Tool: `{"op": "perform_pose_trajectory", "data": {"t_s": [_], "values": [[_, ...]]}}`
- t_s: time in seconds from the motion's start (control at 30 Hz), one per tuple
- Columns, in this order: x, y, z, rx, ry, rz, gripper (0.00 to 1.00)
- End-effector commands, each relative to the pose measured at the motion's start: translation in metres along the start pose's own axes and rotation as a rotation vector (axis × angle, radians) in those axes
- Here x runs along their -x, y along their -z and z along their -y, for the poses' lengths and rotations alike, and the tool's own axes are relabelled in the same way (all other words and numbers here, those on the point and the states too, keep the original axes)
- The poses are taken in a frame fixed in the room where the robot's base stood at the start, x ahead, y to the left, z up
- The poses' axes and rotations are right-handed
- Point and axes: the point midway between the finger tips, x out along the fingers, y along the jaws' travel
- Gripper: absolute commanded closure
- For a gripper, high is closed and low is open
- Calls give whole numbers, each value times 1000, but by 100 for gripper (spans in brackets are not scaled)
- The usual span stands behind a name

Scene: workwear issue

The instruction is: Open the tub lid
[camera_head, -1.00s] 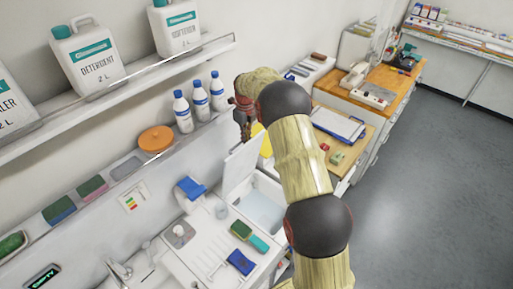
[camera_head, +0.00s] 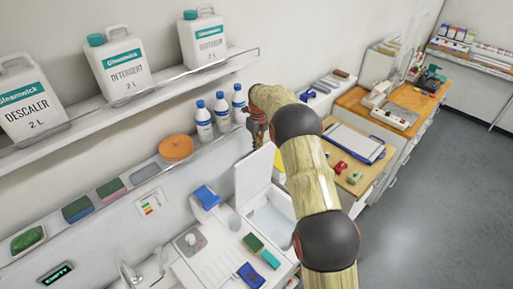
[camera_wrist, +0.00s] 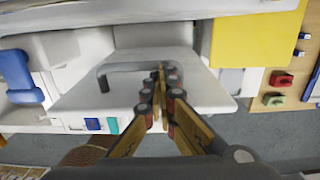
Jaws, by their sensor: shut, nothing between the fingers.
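The white tub (camera_head: 283,243) is set into the counter, and its pale inside shows. Its white lid (camera_head: 254,180) stands raised, roughly upright, at the tub's back edge. My gripper (camera_head: 258,132) is above and just behind the lid's top edge, partly hidden by my arm. In the wrist view, the shut, empty fingers (camera_wrist: 160,78) reach over a white panel that looks like the lid (camera_wrist: 190,85), in front of a grey bar handle (camera_wrist: 125,67). I cannot tell whether the fingers touch the lid or handle.
A shelf (camera_head: 150,90) with large jugs runs above. Several white bottles with blue caps (camera_head: 222,112) stand on the ledge near my gripper. A clipboard (camera_head: 354,142) lies on the wooden desk at right.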

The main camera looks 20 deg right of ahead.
Motion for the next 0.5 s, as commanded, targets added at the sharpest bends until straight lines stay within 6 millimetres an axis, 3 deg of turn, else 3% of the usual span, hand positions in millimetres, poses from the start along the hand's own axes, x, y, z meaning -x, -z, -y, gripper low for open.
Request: {"op": "perform_pose_trajectory", "data": {"t_s": [0.17,0.5], "values": [[24,-1,1,0,3,4,100],[91,-1,0,0,3,4,100]]}}
